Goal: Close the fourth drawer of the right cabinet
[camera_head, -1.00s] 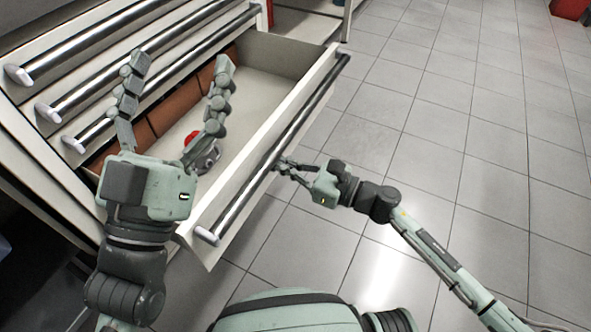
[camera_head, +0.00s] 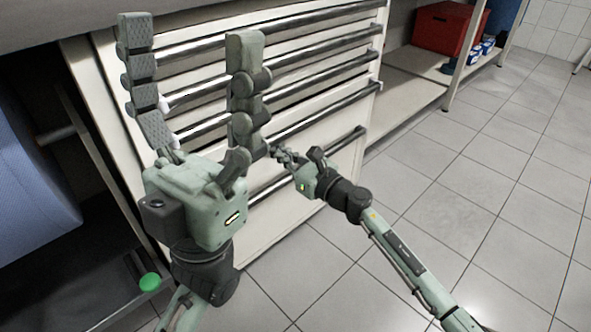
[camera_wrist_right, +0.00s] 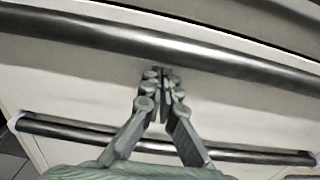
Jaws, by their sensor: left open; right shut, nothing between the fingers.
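The right cabinet (camera_head: 312,140) has a white front with several long metal bar handles. The fourth drawer's handle (camera_head: 325,108) is the second from the bottom, and its drawer looks flush with the others. My right gripper (camera_head: 278,152) is shut and empty, in front of the panel between the fourth handle and the lowest handle (camera_head: 345,145). In the right wrist view its fingertips (camera_wrist_right: 163,74) are together just below the upper bar (camera_wrist_right: 200,55); contact with the panel cannot be told. My left gripper (camera_head: 190,30) is open and empty, covering the cabinet's left part.
A shelf with a red box (camera_head: 445,28) and small blue-and-white items (camera_head: 482,47) stands right of the cabinet. A large blue roll (camera_head: 30,175) and a green round knob (camera_head: 149,282) are at left. The tiled floor (camera_head: 470,180) on the right is clear.

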